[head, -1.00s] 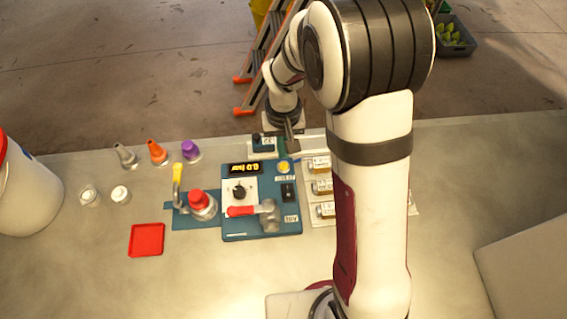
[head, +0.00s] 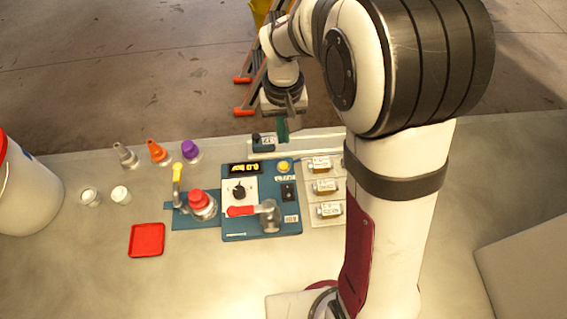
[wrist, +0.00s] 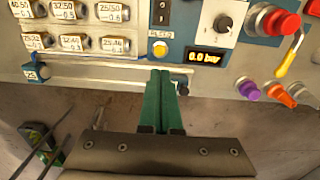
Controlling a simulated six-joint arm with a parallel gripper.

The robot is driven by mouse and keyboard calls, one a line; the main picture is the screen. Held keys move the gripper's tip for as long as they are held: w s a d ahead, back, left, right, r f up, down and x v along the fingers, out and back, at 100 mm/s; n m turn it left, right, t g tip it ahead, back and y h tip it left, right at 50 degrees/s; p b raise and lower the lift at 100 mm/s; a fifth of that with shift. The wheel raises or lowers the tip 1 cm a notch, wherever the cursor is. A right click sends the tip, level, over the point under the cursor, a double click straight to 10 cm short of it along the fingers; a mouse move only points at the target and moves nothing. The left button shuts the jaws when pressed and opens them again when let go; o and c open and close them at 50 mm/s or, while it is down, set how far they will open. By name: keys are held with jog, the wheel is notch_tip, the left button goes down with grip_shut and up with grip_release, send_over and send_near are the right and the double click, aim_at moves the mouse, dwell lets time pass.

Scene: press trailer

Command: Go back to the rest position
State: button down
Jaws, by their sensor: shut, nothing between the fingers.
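My gripper (head: 283,130) hangs above the back edge of the bench in the head view, behind the blue control panel (head: 233,228). In the wrist view its two green fingers (wrist: 160,90) are closed together with nothing between them. The fingers point toward the panel, near the small dark switch box (wrist: 181,82) at its edge. The switch box also shows in the head view (head: 263,142), just below the fingertips. I cannot tell the exact gap between them.
The panel has a display reading 0.0 bar (wrist: 206,56), a red-handled valve (head: 241,211) and a yellow button (head: 284,166). Left are a red tray (head: 146,240), coloured nozzles (head: 157,151) and a white bucket (head: 28,190). Right are several labelled fittings (head: 325,186). Bare bench lies in front.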

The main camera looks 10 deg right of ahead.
jog(key=s+d+r+m, duration=0.1)
jog(key=s+r+m, duration=0.1)
jog(key=s, duration=0.9)
jog(key=s+d+r+m+y, duration=0.1)
jog(key=s+r+m, duration=0.2)
jog(key=s, duration=0.8)
notch_tip(320, 180, up, 2)
jog(key=shift+r+y, duration=0.2)
jog(key=shift+y, duration=0.1)
jog(key=shift+d, duration=0.1)
